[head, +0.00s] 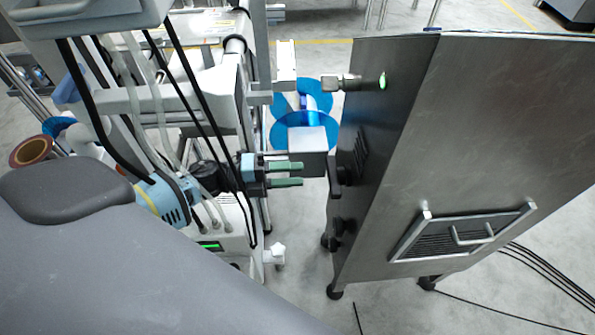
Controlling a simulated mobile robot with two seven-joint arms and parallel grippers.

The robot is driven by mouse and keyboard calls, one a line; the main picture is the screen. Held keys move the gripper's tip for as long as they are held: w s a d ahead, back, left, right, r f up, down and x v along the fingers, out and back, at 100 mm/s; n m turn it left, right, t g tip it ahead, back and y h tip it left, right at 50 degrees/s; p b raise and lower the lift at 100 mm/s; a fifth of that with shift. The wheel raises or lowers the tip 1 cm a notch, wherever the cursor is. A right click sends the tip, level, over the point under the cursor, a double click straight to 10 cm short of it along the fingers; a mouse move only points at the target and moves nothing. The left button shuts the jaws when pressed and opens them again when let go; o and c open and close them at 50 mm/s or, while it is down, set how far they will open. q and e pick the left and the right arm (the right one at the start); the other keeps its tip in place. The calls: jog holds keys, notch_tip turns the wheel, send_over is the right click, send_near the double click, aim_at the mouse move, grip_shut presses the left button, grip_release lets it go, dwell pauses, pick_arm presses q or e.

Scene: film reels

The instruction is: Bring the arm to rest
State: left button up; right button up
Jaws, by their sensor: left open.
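My left gripper (285,174) is near the middle of the head view. Its two green-tipped fingers point right and stand apart, with nothing between them. A blue reel (287,138) shows just above and beyond the gripper, beside the metal cabinet (455,140). The reel is partly hidden by a grey block and a bar in front of it. The fingertips are left of the cabinet's side, with a gap between. My right gripper is not in view.
The tall cabinet fills the right side, with a protruding metal fitting (343,83), a green light and a handled vent (462,233). White machinery with hoses and black cables crowds the left. A brown roll (32,151) is at far left. Cables lie on the floor at lower right.

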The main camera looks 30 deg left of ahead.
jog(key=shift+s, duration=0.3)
